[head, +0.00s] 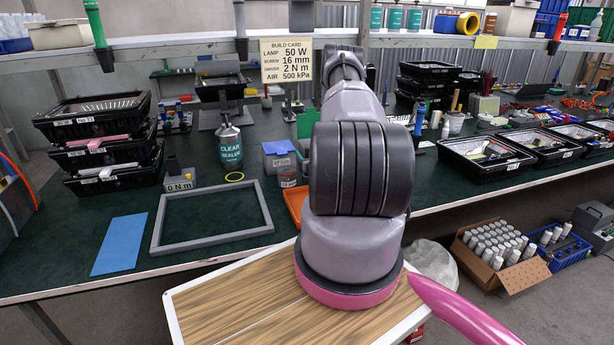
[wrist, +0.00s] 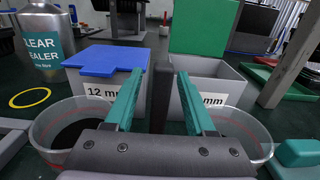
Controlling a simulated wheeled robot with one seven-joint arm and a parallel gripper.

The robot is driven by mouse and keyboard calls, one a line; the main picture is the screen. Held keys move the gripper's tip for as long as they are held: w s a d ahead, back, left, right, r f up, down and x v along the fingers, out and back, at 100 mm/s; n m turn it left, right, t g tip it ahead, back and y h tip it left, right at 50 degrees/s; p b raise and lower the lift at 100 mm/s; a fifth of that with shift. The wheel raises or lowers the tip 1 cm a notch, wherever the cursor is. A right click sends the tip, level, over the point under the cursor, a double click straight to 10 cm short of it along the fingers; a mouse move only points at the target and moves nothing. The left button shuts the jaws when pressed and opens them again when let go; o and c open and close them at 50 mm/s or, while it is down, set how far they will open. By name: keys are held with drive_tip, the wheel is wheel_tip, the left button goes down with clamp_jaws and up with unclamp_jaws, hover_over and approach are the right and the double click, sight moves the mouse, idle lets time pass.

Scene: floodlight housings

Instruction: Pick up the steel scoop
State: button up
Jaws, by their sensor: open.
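I cannot clearly make out the steel scoop in either view. In the wrist view my gripper (wrist: 158,80) is open, with its two teal fingers spread apart. A dark upright bar (wrist: 162,98) shows between the fingers; I cannot tell whether it is part of the scoop. Clear cup walls with a red line show at the left (wrist: 45,140) and right (wrist: 255,140) of the gripper, with something dark inside at left. I cannot tell whether this is one cup or two. In the head view my arm hides the gripper, and a small clear cup (head: 287,178) stands left of the arm.
A blue-lidded 12 mm bin (wrist: 95,85) and another grey bin (wrist: 230,88) stand behind the fingers. The clear sealer bottle (head: 230,147), grey frame (head: 156,232) and stacked black trays (head: 85,158) are left on the green bench. Black trays (head: 480,170) stand right.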

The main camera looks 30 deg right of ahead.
clamp_jaws()
idle(1.4)
